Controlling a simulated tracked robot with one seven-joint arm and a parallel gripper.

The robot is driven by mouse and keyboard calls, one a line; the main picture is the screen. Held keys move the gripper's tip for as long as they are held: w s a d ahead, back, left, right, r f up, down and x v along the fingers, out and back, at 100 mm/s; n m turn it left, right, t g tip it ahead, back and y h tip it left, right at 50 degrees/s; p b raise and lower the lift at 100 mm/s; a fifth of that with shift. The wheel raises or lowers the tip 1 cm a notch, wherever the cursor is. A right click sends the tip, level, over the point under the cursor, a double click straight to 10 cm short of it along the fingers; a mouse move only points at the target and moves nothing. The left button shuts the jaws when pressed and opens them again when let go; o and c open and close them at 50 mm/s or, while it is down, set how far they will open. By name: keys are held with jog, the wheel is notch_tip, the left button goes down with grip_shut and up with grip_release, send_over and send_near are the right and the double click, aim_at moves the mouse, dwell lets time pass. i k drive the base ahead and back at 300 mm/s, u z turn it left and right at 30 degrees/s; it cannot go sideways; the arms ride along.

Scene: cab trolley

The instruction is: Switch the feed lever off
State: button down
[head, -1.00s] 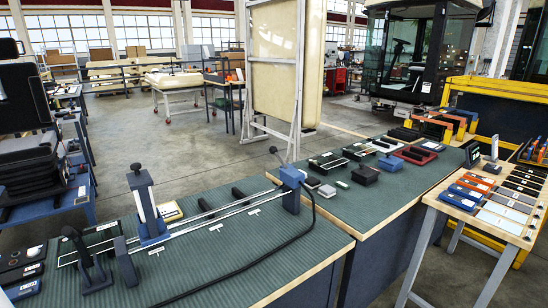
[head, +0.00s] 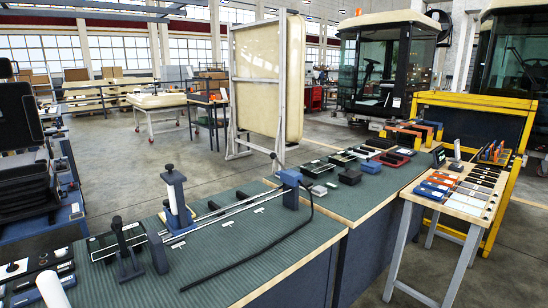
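I cannot tell for certain which control is the feed lever. A black upright lever (head: 122,240) stands on a plate at the front left of the green-topped bench (head: 200,277). A thin lever with a dark knob (head: 275,158) rises from a blue block (head: 290,186) at the far end of two rails and leans left. My gripper is not in view. A white rounded piece (head: 53,290) shows at the bottom left edge; I cannot tell what it is.
A black cable (head: 270,250) curves over the bench. A second green bench (head: 340,203) with small boxes adjoins it. A wooden table (head: 465,187) with flat coloured items stands right, before a yellow frame (head: 495,110). Open floor (head: 130,155) lies behind the benches.

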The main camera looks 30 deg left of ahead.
aim_at(273, 156)
jog(key=u, duration=1.1)
jog(key=i, duration=1.1)
jog(key=u, duration=2.45)
jog(key=k, duration=1)
